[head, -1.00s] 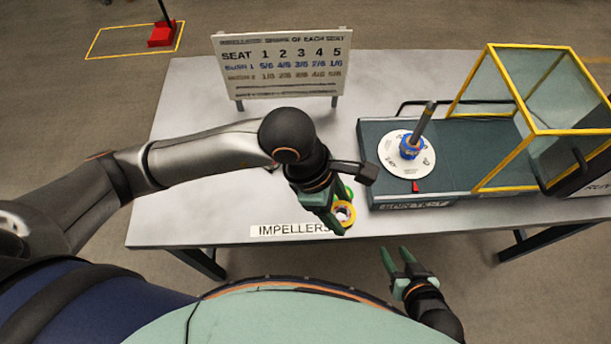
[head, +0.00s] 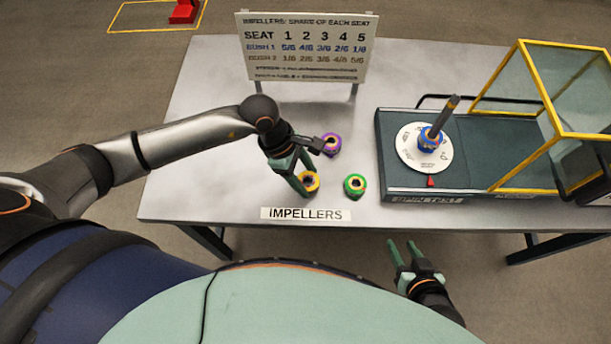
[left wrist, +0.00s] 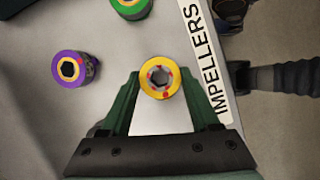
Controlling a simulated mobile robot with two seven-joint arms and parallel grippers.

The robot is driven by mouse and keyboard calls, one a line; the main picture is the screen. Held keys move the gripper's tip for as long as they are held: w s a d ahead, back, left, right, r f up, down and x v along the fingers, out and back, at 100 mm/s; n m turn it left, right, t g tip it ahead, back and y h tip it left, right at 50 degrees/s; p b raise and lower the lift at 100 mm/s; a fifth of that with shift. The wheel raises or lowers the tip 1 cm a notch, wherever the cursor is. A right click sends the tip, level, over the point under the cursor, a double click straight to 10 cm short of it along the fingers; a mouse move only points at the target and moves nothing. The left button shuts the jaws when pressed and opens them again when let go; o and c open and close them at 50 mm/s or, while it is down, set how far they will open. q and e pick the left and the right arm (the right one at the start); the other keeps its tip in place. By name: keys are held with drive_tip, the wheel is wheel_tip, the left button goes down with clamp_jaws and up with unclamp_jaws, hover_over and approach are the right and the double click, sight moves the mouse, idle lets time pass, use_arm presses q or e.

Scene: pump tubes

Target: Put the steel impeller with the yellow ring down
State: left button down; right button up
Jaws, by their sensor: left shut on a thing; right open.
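The steel impeller with the yellow ring (head: 311,184) is between the fingertips of my left gripper (head: 306,180), just behind the IMPELLERS label. In the left wrist view the yellow-ringed impeller (left wrist: 160,77) faces the camera, with a finger on each side of it. My left gripper is shut on it. I cannot tell whether its underside touches the table. My right gripper (head: 405,250) is open and empty in front of the table's front edge.
A green-ringed impeller (head: 354,185) stands to the right and a purple-ringed one (head: 331,144) behind. The spin tester (head: 450,184) carries a blue-ringed piece (head: 430,139) on its dial, beside a yellow-framed guard (head: 545,90). A seat sign (head: 305,48) stands at the back. The table's left (head: 190,190) is clear.

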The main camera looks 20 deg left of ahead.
use_arm(q)
drive_tip(key=shift+f, duration=0.25)
drive_tip(key=shift+c, duration=0.6)
unclamp_jaws()
drive_tip(key=v, duration=1.2)
drive_tip(key=shift+p, duration=0.45)
drive_tip(key=shift+d+r, duration=0.1)
